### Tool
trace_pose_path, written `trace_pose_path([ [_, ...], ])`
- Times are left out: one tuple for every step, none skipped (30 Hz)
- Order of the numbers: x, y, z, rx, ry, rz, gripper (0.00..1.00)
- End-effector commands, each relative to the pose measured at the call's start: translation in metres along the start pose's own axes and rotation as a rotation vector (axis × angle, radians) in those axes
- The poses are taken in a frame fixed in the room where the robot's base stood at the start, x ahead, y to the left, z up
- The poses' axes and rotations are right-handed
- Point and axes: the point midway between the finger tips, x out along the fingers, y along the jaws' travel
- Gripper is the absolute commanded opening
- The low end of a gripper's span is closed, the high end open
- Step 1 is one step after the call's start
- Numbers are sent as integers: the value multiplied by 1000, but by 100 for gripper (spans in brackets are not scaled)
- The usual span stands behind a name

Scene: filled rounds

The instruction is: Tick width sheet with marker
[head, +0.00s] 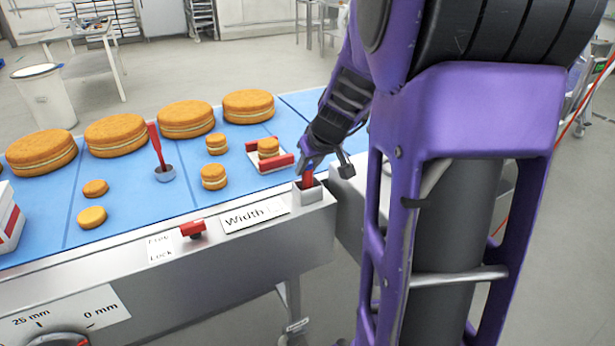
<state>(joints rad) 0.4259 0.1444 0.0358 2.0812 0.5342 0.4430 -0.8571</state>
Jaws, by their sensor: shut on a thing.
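The width sheet (255,216) is a white label reading "Width" on the metal front ledge of the conveyor, left of my gripper. Its small end marks are too fine to read. My gripper (310,166) points down at the right end of the ledge and is shut on the red marker (307,181). The marker's lower part is hidden inside a small square metal holder (308,194), where it stands roughly upright.
Several large and small filled rounds (187,118) sit on the blue belt (125,190). One small round is between red guides (277,164). A red lever (193,229) sits beside a Free/Lock label (160,248).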

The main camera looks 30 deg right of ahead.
Motion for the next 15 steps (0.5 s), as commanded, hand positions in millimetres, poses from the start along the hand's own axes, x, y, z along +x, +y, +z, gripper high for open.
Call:
trace_pose_path([
  [-2, 0, -2, 0, 1, 0, 0],
  [-4, 0, -3, 0, 2, 0, 0],
  [-8, 0, -6, 0, 3, 0, 0],
  [-12, 0, -9, 0, 4, 1, 0],
  [-16, 0, -11, -2, 4, 1, 0],
  [-23, 0, -15, -2, 3, 1, 0],
  [-28, 0, -19, -1, 5, 2, 0],
  [-34, 0, -23, -2, 6, 2, 0],
  [-41, 0, -27, -2, 5, 2, 0],
  [-46, 0, -31, -2, 5, 2, 0],
  [-51, 0, -34, -2, 4, 1, 0],
  [-58, 0, -38, -3, 5, 1, 0],
  [-62, 0, -41, -2, 4, 1, 0],
  [-66, 0, -43, -1, 4, 1, 0],
  [-71, 0, -46, -2, 3, 1, 0],
])
